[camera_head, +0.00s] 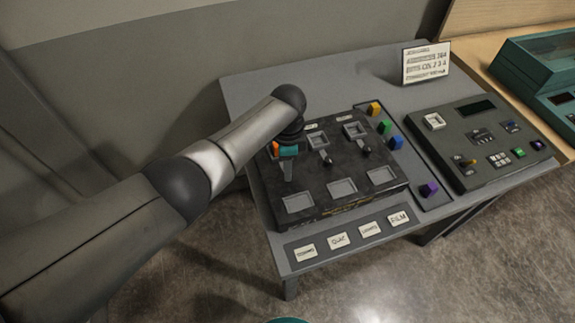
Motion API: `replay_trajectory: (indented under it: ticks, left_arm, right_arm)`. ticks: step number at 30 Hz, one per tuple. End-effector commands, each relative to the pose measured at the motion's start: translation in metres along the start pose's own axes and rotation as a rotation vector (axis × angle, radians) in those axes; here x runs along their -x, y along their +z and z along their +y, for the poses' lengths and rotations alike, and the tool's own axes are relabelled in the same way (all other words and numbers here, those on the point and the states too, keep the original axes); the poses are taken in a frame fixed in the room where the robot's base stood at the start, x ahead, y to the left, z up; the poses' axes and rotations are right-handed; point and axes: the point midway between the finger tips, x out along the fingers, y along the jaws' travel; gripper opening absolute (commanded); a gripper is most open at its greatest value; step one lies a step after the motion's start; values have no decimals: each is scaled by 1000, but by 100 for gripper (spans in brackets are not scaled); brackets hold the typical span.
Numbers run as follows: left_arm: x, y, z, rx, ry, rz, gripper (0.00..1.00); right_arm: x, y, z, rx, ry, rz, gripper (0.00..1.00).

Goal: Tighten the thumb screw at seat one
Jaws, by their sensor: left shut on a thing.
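My left gripper (288,168) reaches down over the left end of the upper row on the dark console (320,186). It is shut on the thumb screw there, at what looks like seat one; the fingers and wrist hide the screw and most of that seat. A teal part shows at the gripper, with a small patch of orange (276,147) beside it. The middle seat (318,142) and right seat (355,130) of the row each have a small dark-ended screw in front. My right gripper is not in view.
Three empty square recesses line the console's front. A keypad panel (478,145), labelled plates (338,240) and a sign card (426,63) share the grey table (262,86).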

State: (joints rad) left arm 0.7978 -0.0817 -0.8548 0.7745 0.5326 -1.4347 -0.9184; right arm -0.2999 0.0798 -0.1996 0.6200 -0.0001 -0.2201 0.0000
Motion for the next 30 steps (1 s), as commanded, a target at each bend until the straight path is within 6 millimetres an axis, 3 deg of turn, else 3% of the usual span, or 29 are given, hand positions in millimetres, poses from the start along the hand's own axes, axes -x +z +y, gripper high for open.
replay_trajectory:
  ticks: [30]
  left_arm:
    - [5, -3, -3, -896, -14, 2, 0]
  right_arm:
    - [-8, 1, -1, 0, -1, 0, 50]
